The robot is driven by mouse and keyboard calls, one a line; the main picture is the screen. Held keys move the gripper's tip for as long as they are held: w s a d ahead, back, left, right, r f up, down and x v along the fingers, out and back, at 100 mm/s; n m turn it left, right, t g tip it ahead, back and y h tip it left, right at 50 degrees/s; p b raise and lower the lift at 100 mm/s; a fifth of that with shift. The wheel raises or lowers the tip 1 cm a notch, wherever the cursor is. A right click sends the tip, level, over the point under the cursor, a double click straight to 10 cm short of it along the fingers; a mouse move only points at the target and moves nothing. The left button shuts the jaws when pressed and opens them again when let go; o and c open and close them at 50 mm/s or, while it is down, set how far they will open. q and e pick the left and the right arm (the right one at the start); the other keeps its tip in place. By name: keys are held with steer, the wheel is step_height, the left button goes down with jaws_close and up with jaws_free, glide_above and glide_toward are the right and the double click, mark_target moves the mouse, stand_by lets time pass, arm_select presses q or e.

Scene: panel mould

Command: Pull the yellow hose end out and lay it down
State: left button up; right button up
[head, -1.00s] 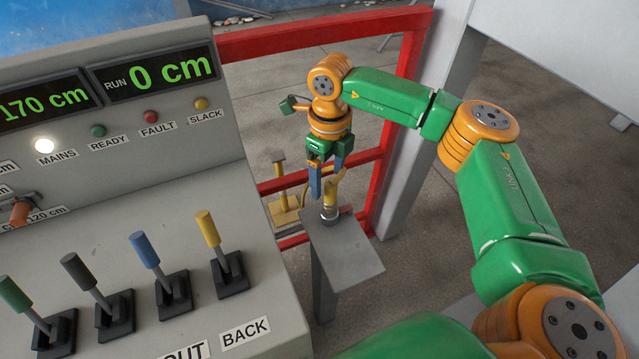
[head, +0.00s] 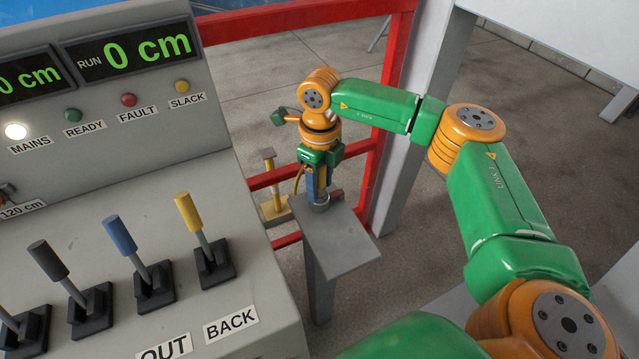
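The yellow hose end (head: 322,181) stands upright in a grey metal socket (head: 319,206) on the small grey stand (head: 345,243). Only a narrow strip of it shows, because my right gripper covers most of it. A thin yellow loop of hose (head: 299,178) shows left of the gripper. My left gripper is not in view.
A grey console (head: 130,200) with coloured levers fills the left, its edge near the stand. A red frame (head: 300,22) and a grey post (head: 405,150) stand behind my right arm. A yellow post on a base (head: 270,190) is behind the stand.

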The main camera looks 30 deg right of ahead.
jaws_close()
steer(key=shift+w+r, duration=0.1)
steer(key=shift+r, duration=0.15)
steer(key=shift+r+p, duration=2.25)
steer(key=shift+r, duration=0.4)
step_height(320, 180, up, 4)
steer(key=p, duration=0.3)
steer(key=shift+r, duration=0.1)
